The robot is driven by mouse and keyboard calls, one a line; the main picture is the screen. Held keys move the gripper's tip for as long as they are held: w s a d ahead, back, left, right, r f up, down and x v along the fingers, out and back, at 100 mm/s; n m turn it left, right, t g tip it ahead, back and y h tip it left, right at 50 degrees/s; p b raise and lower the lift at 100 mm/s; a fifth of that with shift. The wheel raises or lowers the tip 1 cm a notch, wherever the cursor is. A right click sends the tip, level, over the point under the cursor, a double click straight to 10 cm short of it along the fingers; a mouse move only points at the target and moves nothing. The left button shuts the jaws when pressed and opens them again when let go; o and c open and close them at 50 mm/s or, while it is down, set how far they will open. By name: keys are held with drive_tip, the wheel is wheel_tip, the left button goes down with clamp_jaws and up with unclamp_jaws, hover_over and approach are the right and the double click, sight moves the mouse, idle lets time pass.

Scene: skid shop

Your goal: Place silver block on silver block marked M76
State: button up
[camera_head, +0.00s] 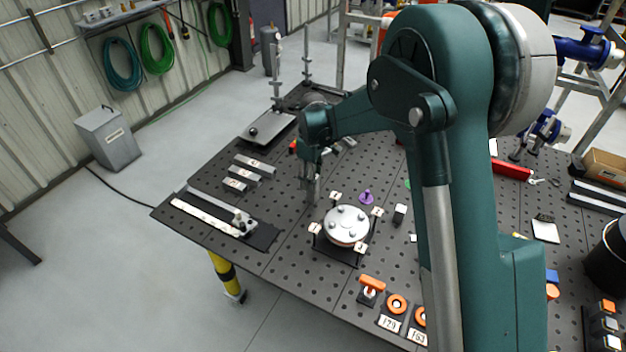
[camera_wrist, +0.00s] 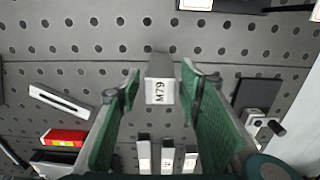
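My gripper (camera_wrist: 160,90) has two green-padded fingers, spread apart. A silver block (camera_wrist: 160,65) with a white label stands between them in the wrist view, with a gap on each side. The label starts with M7; its last character is hard to read. In the head view my gripper (camera_head: 311,198) points down, low over the perforated table, left of the round flanged disc; the block there is hard to make out. Three silver bars with white labels lie left of my gripper: a far bar (camera_head: 262,163), a middle one (camera_head: 247,174) and a near one (camera_head: 234,184). Their ends also show at the wrist view's bottom (camera_wrist: 167,158).
The round silver disc (camera_head: 346,224) sits on a stand with numbered tags. A purple part (camera_head: 366,197) stands behind it. A clamp (camera_head: 243,222) and long rails (camera_head: 205,217) lie at the table's left edge. A red-and-yellow box (camera_wrist: 63,138) lies left in the wrist view.

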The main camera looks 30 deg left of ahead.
wheel_tip(320, 180, up, 12)
idle(0.6)
drive_tip(key=shift+r, duration=0.1)
idle(0.5)
drive_tip(key=shift+d, duration=0.15)
drive_tip(key=s+d+r+m+t, duration=0.1)
drive_tip(key=s+d+r+m, duration=0.3)
drive_tip(key=d, duration=0.8)
drive_tip(key=d+r+m+t+y, duration=0.1)
drive_tip(key=d+r+m, duration=0.1)
drive_tip(key=d+r, duration=0.7)
drive_tip(key=s+d+r+m+t, duration=0.1)
drive_tip(key=d+r+m, duration=0.15)
drive_tip(key=d, duration=1.15)
drive_tip(key=s+d+f+m+t, duration=0.1)
drive_tip(key=s+d+m, duration=0.3)
drive_tip(key=s+d, duration=0.7)
drive_tip(key=s+d+f+m+t+h, duration=0.1)
drive_tip(key=s+d+m, duration=0.4)
drive_tip(key=s+d, duration=0.6)
drive_tip(key=shift+d+f+t, duration=0.8)
drive_tip(key=shift+d+t, duration=0.3)
drive_tip(key=shift+d, duration=0.75)
